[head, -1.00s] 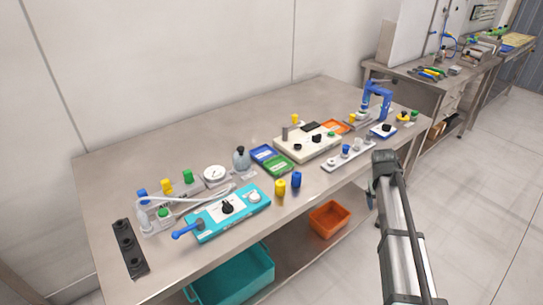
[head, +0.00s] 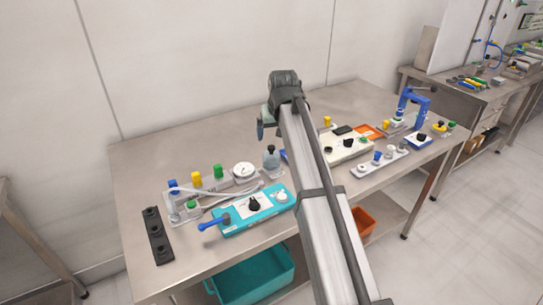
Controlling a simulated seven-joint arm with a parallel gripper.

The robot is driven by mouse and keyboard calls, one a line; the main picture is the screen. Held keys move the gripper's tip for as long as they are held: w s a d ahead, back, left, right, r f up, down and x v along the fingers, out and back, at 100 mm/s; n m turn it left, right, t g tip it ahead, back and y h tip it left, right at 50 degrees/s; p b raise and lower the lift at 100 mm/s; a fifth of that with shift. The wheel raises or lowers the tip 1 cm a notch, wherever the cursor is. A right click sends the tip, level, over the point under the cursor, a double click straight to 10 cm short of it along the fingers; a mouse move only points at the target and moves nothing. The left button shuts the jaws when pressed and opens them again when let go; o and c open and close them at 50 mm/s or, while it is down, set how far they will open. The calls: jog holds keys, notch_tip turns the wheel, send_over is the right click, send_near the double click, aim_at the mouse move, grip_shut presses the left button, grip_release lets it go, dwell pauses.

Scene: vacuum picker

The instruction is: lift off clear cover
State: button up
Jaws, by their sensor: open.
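A small clear, see-through part (head: 178,212) stands at the left of the bench, by the block with blue, yellow and green tops. I cannot tell for sure that it is the clear cover. My gripper (head: 262,130) is raised over the middle of the bench, pointing down toward the back wall side. It is open and empty, well apart from the clear part, up and to its right.
A teal unit (head: 252,211) with a blue handle, a round gauge (head: 244,171) and a grey flask (head: 271,158) stand near the clear part. A black strip (head: 157,236) lies at the left. A blue stand (head: 411,106) rises at the right. The bench's back left is bare.

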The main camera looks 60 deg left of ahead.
aim_at(272, 151)
jog(key=x, duration=0.8)
jog(key=shift+s+a+f, duration=0.1)
jog(key=shift+s+a, duration=0.2)
jog(key=shift+s, duration=0.05)
jog(key=shift+w+x, duration=0.15)
jog(key=shift+x, duration=1.2)
jog(key=shift+w+x, duration=0.1)
jog(key=shift+x, duration=1.2)
jog(key=c, duration=1.1)
